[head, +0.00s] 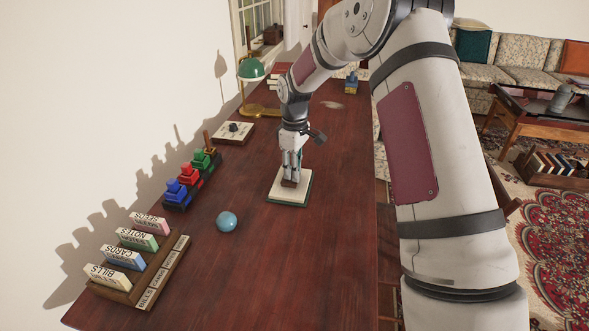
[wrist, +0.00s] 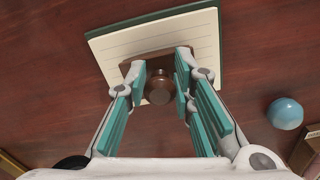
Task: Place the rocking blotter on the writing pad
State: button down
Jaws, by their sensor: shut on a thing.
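The rocking blotter (wrist: 159,90) is a brown wooden block with a round knob on top. My gripper (wrist: 161,78) is shut on it, with the teal-padded fingers either side of the knob. In the head view my gripper (head: 291,178) points down over the writing pad, and the blotter (head: 289,183) shows below the fingertips. The writing pad (head: 290,198) is a cream sheet with a dark green border. In the wrist view its lined paper (wrist: 150,40) extends beyond the blotter. I cannot tell whether the blotter touches the paper; the fingers hide part of it.
The desk (head: 335,240) is clear in front of the pad.

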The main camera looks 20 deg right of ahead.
jog(key=c, duration=1.4)
grip_release()
jog(key=shift+f, duration=0.1)
jog(key=shift+o, duration=0.2)
